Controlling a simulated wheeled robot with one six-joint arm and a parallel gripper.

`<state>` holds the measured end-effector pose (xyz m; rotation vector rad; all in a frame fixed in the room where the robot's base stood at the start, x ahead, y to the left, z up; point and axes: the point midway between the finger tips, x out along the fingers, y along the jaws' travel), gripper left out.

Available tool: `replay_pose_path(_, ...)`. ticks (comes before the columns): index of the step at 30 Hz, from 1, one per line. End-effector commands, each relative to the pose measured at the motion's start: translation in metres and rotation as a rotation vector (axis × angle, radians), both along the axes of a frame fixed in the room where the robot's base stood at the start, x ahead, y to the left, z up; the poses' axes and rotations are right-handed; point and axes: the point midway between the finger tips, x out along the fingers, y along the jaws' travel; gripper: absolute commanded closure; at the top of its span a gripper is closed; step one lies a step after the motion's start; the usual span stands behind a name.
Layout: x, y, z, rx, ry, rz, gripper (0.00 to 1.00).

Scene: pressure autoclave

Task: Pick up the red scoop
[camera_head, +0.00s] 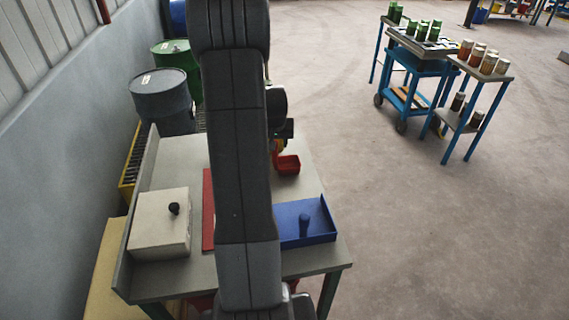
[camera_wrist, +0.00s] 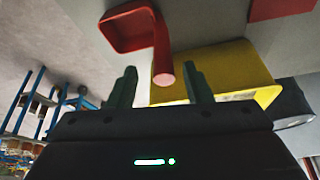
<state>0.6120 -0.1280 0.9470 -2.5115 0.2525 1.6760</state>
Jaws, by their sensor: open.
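The red scoop (camera_head: 289,164) sits at the far right part of the workbench (camera_head: 176,152) in the head view, partly hidden behind my arm. In the wrist view the red scoop (camera_wrist: 162,48) shows a square, open bowl at the upper left and a handle coming down toward my gripper. My gripper (camera_wrist: 158,77) is open, and its two dark fingers stand on either side of the handle's round end. I cannot tell whether the fingers touch it. In the head view my gripper is mostly hidden behind my arm.
A cream box with a black knob (camera_head: 160,224) and a blue tray (camera_head: 305,222) stand on the bench, with a red flat piece (camera_head: 208,210) between them. Grey (camera_head: 163,98) and green drums stand behind. A blue cart (camera_head: 408,88) with cans is at right; the floor between is clear.

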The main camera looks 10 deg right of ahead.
Motion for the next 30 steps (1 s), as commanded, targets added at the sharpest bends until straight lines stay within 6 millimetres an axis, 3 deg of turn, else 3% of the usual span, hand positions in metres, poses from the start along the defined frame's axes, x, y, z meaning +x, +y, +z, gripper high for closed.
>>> replay_pose_path(12, 0.018, 0.0, -0.04, 0.0, 0.002, 0.001, 0.55)
replay_pose_path(22, 0.02, 0.0, -0.046, 0.0, 0.001, 0.0, 0.55)
replay_pose_path(23, 0.02, 0.0, -0.046, 0.0, 0.001, 0.001, 0.57)
replay_pose_path(30, 0.02, 0.0, -0.046, 0.0, 0.001, 0.001, 1.0)
